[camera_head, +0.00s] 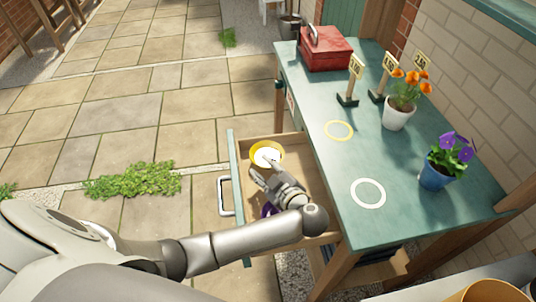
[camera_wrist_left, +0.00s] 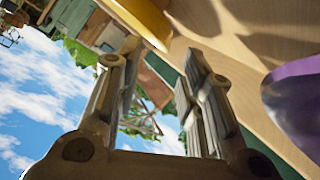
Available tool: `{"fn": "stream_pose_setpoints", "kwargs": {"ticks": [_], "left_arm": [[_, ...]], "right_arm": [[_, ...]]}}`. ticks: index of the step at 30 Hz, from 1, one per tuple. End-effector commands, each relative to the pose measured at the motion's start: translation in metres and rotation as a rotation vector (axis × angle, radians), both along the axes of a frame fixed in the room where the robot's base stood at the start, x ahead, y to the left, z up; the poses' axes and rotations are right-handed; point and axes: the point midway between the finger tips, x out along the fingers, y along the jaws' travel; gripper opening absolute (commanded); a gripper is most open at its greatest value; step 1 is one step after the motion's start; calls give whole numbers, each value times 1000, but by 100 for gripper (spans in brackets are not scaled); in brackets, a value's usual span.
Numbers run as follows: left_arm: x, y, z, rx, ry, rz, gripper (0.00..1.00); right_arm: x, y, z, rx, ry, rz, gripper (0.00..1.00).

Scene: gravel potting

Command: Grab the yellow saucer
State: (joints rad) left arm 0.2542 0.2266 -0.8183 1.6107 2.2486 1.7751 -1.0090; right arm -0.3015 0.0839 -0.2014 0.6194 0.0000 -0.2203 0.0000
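The yellow saucer (camera_head: 257,147) lies in the open drawer, towards its far end, with a bright white patch in its middle. My left gripper (camera_head: 262,170) reaches into the drawer, its fingertips at the saucer's near side and overlapping its near rim in the head view. In the left wrist view, the yellow saucer (camera_wrist_left: 146,20) shows at the top, just past the fingertips. The fingers of my left gripper (camera_wrist_left: 163,55) are apart with nothing held between them. Whether a finger touches the rim, I cannot tell. My right gripper is not in view.
A purple thing (camera_head: 268,211) lies in the drawer (camera_head: 310,192), partly hidden by my arm; it also shows in the wrist view (camera_wrist_left: 296,98). The green tabletop (camera_head: 350,160) holds a red toolbox (camera_head: 326,50), a white pot (camera_head: 398,115), a blue pot (camera_head: 436,177) and number signs.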

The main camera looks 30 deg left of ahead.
Motion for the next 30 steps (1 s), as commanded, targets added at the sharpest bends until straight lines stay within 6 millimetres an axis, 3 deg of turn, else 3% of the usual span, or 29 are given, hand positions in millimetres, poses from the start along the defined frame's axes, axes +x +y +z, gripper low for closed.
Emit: {"fn": "stream_pose_setpoints", "kwargs": {"ticks": [15, 25, 30], "left_arm": [[36, 46, -19, 3, -3, -1, 36], [40, 51, -23, -1, -2, 0, 36], [40, 51, -23, -1, -2, 0, 14]], "right_arm": [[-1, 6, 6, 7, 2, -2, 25], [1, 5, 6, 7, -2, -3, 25], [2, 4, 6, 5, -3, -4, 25]]}}
